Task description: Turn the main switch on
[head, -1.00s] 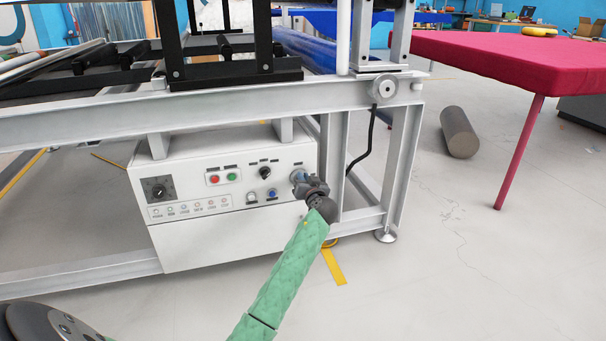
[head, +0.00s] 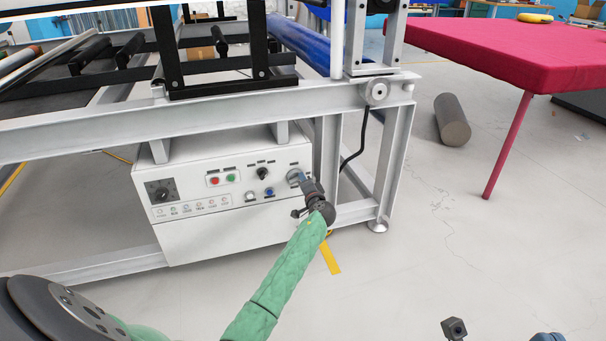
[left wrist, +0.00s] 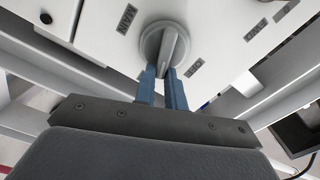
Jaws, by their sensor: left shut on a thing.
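The main switch (head: 294,177) is a round grey rotary knob at the right end of the white control box's front panel. In the left wrist view the knob (left wrist: 160,45) has a raised grey handle, with a "MAIN" label beside it. My left gripper (head: 305,182) is at the knob in the head view. In the left wrist view its two blue fingers (left wrist: 161,74) are shut on the near end of the handle, one on each side. A dark piece and a blue tip, likely of my right gripper (head: 548,337), show at the bottom edge; its fingers are mostly cut off.
A frame leg stands right of the gripper. A red table (head: 490,55) stands at right.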

